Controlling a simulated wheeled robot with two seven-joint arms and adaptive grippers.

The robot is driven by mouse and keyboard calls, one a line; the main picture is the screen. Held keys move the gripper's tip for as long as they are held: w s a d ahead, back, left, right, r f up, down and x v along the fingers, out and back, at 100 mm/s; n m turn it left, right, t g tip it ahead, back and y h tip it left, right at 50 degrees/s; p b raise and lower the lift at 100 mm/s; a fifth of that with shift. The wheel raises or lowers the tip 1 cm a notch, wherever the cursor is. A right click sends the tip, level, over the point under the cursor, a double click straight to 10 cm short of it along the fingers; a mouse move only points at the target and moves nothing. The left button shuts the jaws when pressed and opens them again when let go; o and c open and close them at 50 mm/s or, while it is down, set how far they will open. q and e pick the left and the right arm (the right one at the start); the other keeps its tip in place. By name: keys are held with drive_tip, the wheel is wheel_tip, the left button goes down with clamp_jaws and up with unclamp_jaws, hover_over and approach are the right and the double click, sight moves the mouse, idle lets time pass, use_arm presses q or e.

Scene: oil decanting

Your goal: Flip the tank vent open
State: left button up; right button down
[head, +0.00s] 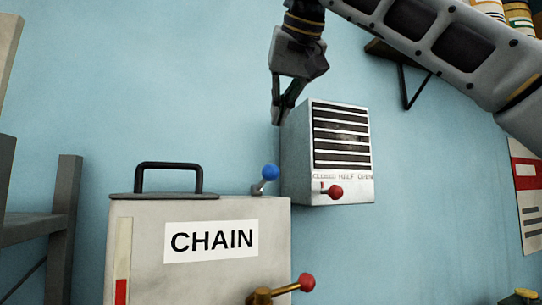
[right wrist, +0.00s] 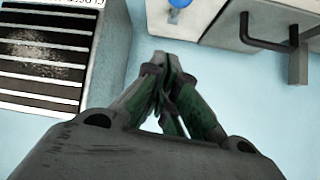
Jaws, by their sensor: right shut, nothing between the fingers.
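The tank (head: 150,270) is a pale box labelled CHAIN, with a black handle (head: 170,165) on its top. A small lever with a blue knob (head: 270,171), which looks like the tank vent, stands at the top right corner of the tank. The blue knob also shows at the top of the right wrist view (right wrist: 180,3), partly cut off. My right gripper (head: 278,118) points down above the blue knob, beside the louvred box's left side. Its fingers are shut and empty, clear of the knob. My left gripper is not in view.
A louvred metal box (head: 297,150) with a red knob (head: 335,191) is on the blue wall right of the gripper. A brass tap with a red knob (head: 306,282) sticks out from the tank front. A grey rack (head: 62,220) stands at left.

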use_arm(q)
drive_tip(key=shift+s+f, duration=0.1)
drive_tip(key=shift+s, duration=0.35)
use_arm(e)
hover_over(265, 178)
drive_tip(key=w+d, duration=0.1)
drive_tip(key=w, duration=0.2)
wheel_tip(265, 178, down, 8)
drive_tip(key=shift+d, duration=0.15)
idle(0.7)
drive_tip(key=shift+s+r, duration=0.1)
drive_tip(key=shift+s, duration=0.05)
use_arm(q)
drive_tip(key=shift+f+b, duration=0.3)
drive_tip(key=shift+b, duration=0.05)
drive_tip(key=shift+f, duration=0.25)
use_arm(e)
drive_tip(key=shift+s+f, duration=0.1)
drive_tip(key=shift+f, duration=0.15)
